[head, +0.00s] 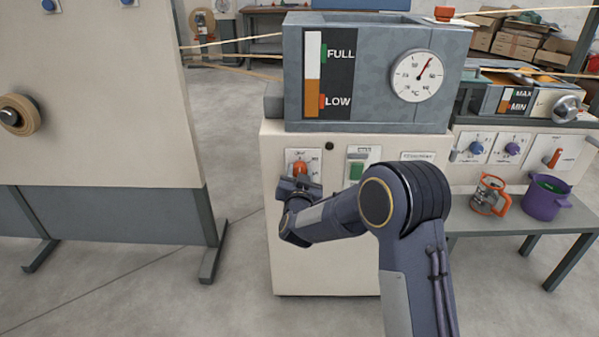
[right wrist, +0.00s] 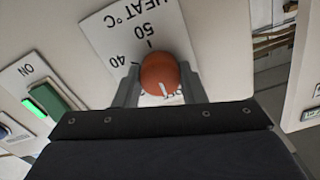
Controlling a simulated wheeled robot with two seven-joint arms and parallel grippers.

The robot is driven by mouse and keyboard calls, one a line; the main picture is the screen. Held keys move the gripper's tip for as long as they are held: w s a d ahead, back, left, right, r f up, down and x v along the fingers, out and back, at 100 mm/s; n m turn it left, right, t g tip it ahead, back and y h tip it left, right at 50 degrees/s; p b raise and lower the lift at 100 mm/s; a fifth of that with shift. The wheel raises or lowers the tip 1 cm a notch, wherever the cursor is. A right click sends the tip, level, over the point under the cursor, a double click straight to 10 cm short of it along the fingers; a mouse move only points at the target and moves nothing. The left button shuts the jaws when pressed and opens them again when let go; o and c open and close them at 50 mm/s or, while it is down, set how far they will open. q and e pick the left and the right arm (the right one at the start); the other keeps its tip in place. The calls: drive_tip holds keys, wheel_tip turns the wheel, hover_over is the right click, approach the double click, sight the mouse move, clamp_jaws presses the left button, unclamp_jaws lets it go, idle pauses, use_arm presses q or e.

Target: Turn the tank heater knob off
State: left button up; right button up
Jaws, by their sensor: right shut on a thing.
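The orange-red tank heater knob (head: 300,169) sits on a white plate on the front of the cream cabinet, below the grey tank. In the right wrist view the round knob (right wrist: 160,73) stands between the two fingers of my right gripper (right wrist: 160,82), which is shut on it. Its short white mark points toward the bottom of that view. The plate (right wrist: 115,30) reads HEAT °C, with 50 and 40 showing; lettering below the knob is partly hidden. In the head view my right gripper (head: 299,182) reaches the knob from below. My left gripper is out of view.
A green switch (head: 357,171) marked ON is right of the knob. Above, the tank (head: 375,110) carries a FULL/LOW level strip and a dial (head: 417,75). A bench (head: 500,222) at right holds an orange-framed jug and a purple pot. Floor left of the cabinet is clear.

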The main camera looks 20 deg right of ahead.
drive_tip(key=shift+f+n, duration=0.1)
drive_tip(key=shift+n, duration=0.2)
drive_tip(key=o, duration=1)
drive_tip(key=p+v, duration=0.1)
drive_tip(key=v, duration=0.6)
drive_tip(key=shift+s, duration=0.4)
drive_tip(key=shift+a, duration=0.1)
